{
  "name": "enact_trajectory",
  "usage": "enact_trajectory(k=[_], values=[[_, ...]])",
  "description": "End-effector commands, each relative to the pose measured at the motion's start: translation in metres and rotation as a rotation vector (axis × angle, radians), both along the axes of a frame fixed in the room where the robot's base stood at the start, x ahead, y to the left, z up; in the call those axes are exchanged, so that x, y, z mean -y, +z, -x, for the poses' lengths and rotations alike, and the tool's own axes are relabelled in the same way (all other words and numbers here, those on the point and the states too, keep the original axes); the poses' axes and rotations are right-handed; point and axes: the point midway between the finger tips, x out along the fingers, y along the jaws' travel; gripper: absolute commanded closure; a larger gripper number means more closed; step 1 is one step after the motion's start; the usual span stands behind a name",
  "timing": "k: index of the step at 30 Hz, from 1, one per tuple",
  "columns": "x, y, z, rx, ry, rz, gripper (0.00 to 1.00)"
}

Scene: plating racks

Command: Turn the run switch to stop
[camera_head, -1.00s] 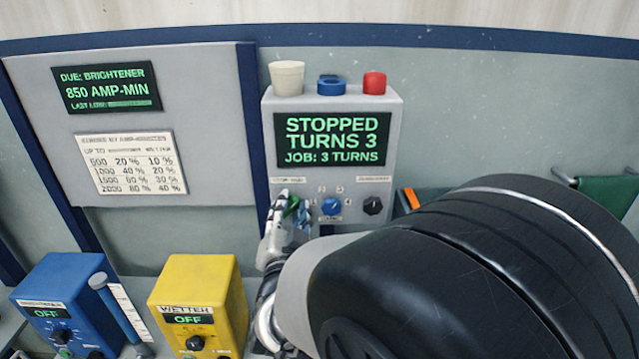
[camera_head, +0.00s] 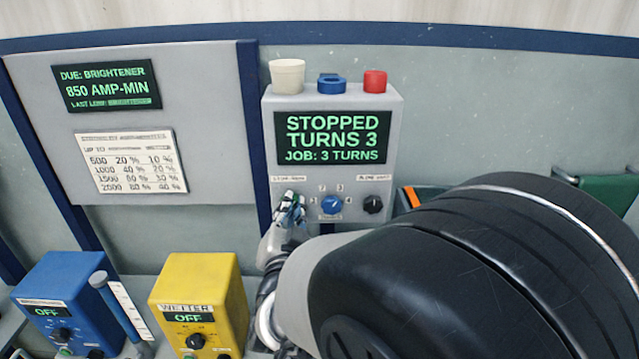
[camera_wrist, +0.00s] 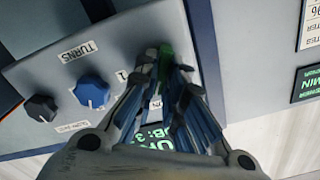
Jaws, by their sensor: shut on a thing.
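The run switch (camera_wrist: 165,56), a green knob, shows between my fingertips in the wrist view. It sits at the lower left of the grey control box (camera_head: 268,140). My gripper (camera_head: 290,205) is at that knob, with its fingers closed around it; it also shows in the wrist view (camera_wrist: 163,75). The fingers cover most of the knob, so its pointer direction is hidden. The display (camera_head: 333,139) on the box reads STOPPED, TURNS 3, JOB: 3 TURNS.
Right of the switch are a blue turns knob (camera_head: 332,204) and a black knob (camera_head: 373,204). A beige cup (camera_head: 287,77), a blue ring (camera_head: 331,86) and a red cylinder (camera_head: 375,82) stand on the box. Blue (camera_head: 65,290) and yellow (camera_head: 200,285) dosing boxes stand at lower left.

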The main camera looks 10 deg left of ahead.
Motion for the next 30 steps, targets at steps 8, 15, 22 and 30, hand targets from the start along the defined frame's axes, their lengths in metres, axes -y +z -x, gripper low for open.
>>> enact_trajectory(k=[8,15,22,30], values=[[-0.0009,0.001,-0.0001,0.044,-0.001,0.178,1.0],[-0.0021,0.0018,0.0001,0.097,-0.001,0.397,1.0],[-0.0033,0.0019,0.0003,0.147,-0.001,0.61,1.0],[-0.0046,0.0023,0.0007,0.206,-0.001,0.847,1.0]])
